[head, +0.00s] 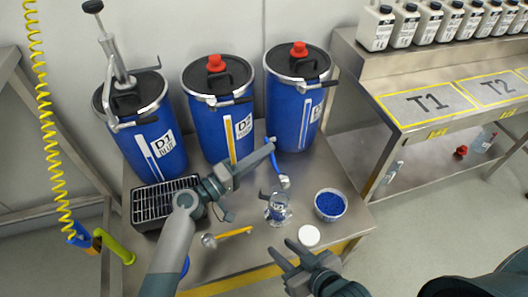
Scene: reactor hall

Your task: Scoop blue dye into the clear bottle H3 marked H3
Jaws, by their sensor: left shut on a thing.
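My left gripper (268,148) is shut on the blue-handled scoop (273,161). The scoop hangs down from it, with its metal bowl (284,181) just above and slightly right of the clear bottle (277,208). Whether the bowl holds dye is too small to tell. The bottle stands on the steel table; its marking is not readable and some blue shows in it. An open white tub of blue dye (330,204) stands right of the bottle. My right gripper (281,248) is open and empty near the table's front, below the bottle.
A white round disc (308,235) and a yellow-handled scoop (235,232) lie in front. A black grated tray (165,202) is at left. Blue drums (222,125) stand behind. A shelf with white bottles (375,28) and marked spots T1 (428,103) and T2 is at right.

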